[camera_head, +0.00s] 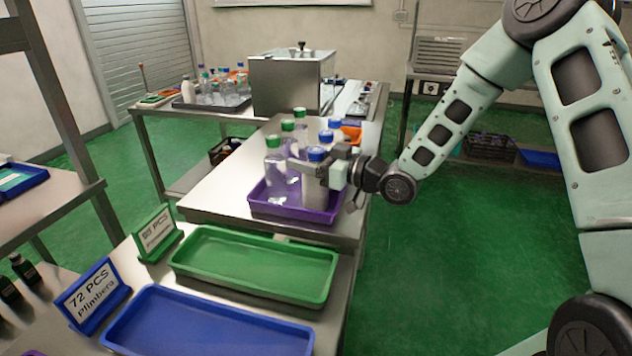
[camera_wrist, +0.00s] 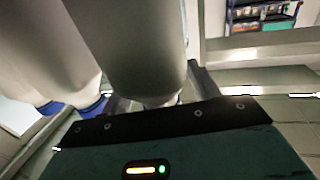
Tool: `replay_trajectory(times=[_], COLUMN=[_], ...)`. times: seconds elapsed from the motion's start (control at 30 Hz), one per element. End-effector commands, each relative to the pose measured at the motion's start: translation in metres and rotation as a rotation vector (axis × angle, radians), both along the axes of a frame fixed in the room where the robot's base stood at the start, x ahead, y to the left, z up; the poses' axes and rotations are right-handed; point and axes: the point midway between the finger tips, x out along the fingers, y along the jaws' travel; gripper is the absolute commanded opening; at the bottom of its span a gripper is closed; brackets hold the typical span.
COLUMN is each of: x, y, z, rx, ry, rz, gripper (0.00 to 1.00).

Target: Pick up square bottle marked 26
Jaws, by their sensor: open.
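A bottle with a blue cap and pale body (camera_head: 314,192) stands at the front right of the purple tray (camera_head: 262,208). No number 26 is legible on any bottle. My gripper (camera_head: 308,170) is at this bottle's upper part, just below the cap, with its fingers open on either side. In the wrist view, a large grey bottle body (camera_wrist: 140,45) fills the space between the open fingers of my gripper (camera_wrist: 160,92). I cannot tell whether the fingers touch it. Part of the bottle is hidden behind the gripper in the head view.
A green-capped clear bottle (camera_head: 275,172) stands close to the left, with more green-capped bottles (camera_head: 301,128) and blue-capped bottles (camera_head: 326,137) behind. A green tray (camera_head: 255,263) and a blue tray (camera_head: 205,328) lie empty in front. Open floor is at right.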

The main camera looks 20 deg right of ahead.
Motion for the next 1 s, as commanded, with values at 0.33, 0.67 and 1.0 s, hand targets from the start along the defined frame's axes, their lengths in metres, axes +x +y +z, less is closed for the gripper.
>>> replay_trajectory(times=[0.33,0.67,1.0], x=[0.001,0.001,0.001], y=[0.001,0.001,0.001], z=[0.0,0.0,0.021], rx=[0.0,0.0,-0.003], ry=[0.0,0.0,-0.004], rz=[0.0,0.0,0.0], gripper=[0.33,0.0,0.0])
